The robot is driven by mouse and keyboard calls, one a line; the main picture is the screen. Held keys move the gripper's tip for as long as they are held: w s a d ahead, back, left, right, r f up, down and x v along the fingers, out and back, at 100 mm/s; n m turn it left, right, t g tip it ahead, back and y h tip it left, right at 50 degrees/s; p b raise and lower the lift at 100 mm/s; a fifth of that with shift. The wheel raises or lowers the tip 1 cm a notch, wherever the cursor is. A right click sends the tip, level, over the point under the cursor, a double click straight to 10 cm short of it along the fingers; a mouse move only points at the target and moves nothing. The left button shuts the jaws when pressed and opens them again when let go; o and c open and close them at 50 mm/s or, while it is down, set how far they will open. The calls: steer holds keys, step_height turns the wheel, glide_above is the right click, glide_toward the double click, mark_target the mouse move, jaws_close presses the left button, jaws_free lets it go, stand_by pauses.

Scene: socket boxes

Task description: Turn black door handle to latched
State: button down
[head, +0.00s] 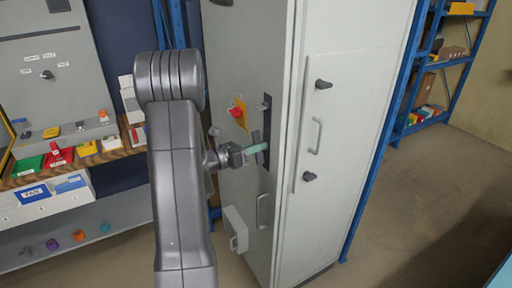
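A tall grey cabinet (345,75) stands in the middle of the head view. Its right face has two black handles, an upper one (323,84) and a lower one (309,176), with a grey pull handle (316,136) between them. My gripper (256,150) is at the cabinet's left face, left of both black handles and apart from them. A green piece shows at its tip, in front of a dark upright part (265,135). I cannot tell whether the green piece is held or part of the gripper, or whether the fingers touch the cabinet.
The left face also carries a red knob on a yellow plate (238,112), a lower pull handle (262,211) and a small grey box (235,229). A shelf of coloured bins (58,156) stands left, a blue rack (440,70) right. The floor at right (420,210) is clear.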

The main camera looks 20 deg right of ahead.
steer(key=shift+f+m+b, duration=0.3)
steer(key=shift+m+b, duration=0.3)
steer(key=shift+b, duration=1.1)
steer(key=m+b, duration=0.1)
steer(key=b, duration=0.1)
steer(key=shift+s+r+m+b, duration=0.1)
steer(key=shift+m+b, duration=0.2)
steer(key=shift+b, duration=0.1)
steer(key=shift+r+m+b, duration=0.2)
steer(key=shift+m+b, duration=0.1)
steer(key=c, duration=1.5)
jaws_free()
steer(key=shift+o, duration=0.2)
steer(key=s+a+b, duration=0.1)
steer(key=a+b, duration=0.1)
steer(key=a, duration=1.1)
steer(key=shift+a, duration=0.4)
